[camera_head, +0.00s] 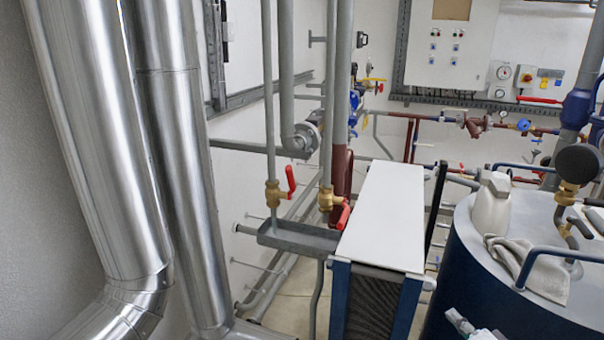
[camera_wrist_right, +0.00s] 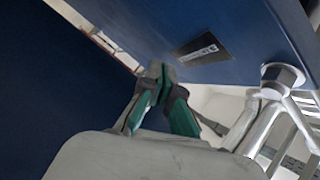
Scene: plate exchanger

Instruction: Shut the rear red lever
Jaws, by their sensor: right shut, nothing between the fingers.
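Two red levers sit on brass valves on the vertical grey pipes. One red lever (camera_head: 291,180) stands nearly upright beside the left brass valve (camera_head: 272,193). The other red lever (camera_head: 344,216) slants beside the right brass valve (camera_head: 327,198), close to the white-topped plate exchanger (camera_head: 385,215). I cannot tell surely which is the rear one. My right gripper (camera_head: 458,320) shows only in part at the lower right, well away from both levers. In the right wrist view its green fingers (camera_wrist_right: 158,78) are shut and empty, near dark blue surfaces. My left gripper is not in view.
A grey tray (camera_head: 290,238) sits below the valves. Large silver pipes (camera_head: 105,140) fill the left. A blue tank (camera_head: 480,285) with a white jug (camera_head: 491,207) and a cloth (camera_head: 535,262) stands at the right. A control box (camera_head: 448,65) hangs on the back wall.

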